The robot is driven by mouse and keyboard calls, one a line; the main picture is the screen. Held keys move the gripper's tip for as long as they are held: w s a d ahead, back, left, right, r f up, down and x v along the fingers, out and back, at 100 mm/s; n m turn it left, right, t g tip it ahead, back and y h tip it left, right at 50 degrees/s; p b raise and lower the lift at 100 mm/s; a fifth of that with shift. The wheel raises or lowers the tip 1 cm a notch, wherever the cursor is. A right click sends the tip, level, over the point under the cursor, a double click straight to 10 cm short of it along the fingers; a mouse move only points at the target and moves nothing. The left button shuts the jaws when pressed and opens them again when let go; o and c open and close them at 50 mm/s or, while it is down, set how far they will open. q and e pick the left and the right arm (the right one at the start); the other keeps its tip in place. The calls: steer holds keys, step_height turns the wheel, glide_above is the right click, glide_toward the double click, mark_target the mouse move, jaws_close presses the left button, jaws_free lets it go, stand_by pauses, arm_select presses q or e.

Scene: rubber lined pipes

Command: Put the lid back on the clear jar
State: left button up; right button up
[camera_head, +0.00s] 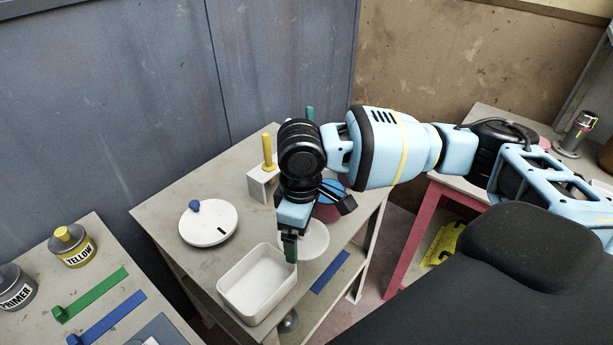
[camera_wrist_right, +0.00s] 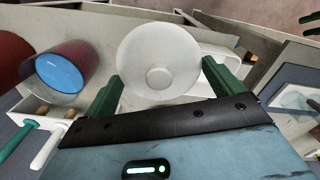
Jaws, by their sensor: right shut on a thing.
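The lid, a pale round disc with a small central knob (camera_wrist_right: 158,77), is between the two green fingers of my right gripper (camera_wrist_right: 161,88) in the wrist view. In the head view my right gripper (camera_head: 289,246) points down over the front part of the grey table, with the pale disc (camera_head: 314,241) beside its visible finger. The gripper is shut on the disc, knob side towards the wrist camera. I cannot make out the clear jar; the disc or my arm may hide it. My left gripper is not in view.
A white tray (camera_head: 233,287) stands just left of the gripper. A red cup with blue inside (camera_wrist_right: 60,72) and a peg holder (camera_head: 260,189) stand close by. A white disc with a blue knob (camera_head: 208,225) lies left. The table's right edge is near.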

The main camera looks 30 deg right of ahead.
mark_target(311, 254)
steer(key=s+m, duration=0.1)
steer(key=m, duration=0.1)
steer(key=s+m, duration=0.1)
steer(key=m, duration=0.1)
steer(key=shift+s+a+r, duration=0.15)
steer(key=shift+s+r, duration=0.05)
steer(key=shift+r, duration=0.15)
steer(key=s+m, duration=0.1)
steer(key=m, duration=0.1)
steer(key=s+m, duration=0.1)
steer(key=m, duration=0.1)
steer(key=shift+s+a+r, duration=0.1)
steer(key=shift+s+r, duration=0.05)
steer(key=shift+r, duration=0.15)
steer(key=shift+a, duration=0.1)
